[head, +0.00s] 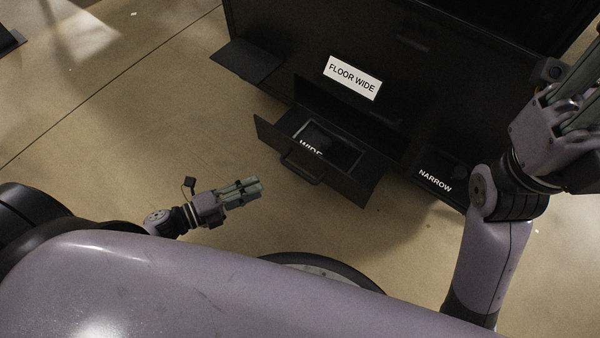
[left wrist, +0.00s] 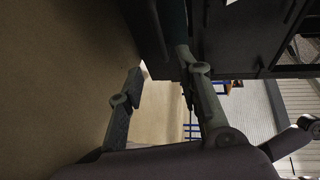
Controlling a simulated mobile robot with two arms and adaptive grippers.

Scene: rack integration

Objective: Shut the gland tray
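The gland tray (head: 340,182) is a black drawer low on the dark cabinet, and it stands pulled out towards me. Its front panel has a bar handle (head: 302,169), and a partly hidden "WIDE" label shows inside. My left gripper (head: 258,188) is in front and to the left of the tray, apart from the handle in the head view. In the left wrist view its two fingers (left wrist: 160,68) are spread with nothing between them. My right gripper (head: 592,85) is raised by the cabinet's right side; its fingertips are cut off by the frame edge.
The dark cabinet (head: 430,95) carries a white "FLOOR WIDE" sign (head: 353,77). A dark flap (head: 247,62) sticks out at its left. A "NARROW" label (head: 435,181) is on a dark part right of the tray. The floor (head: 130,140) left of the tray is clear.

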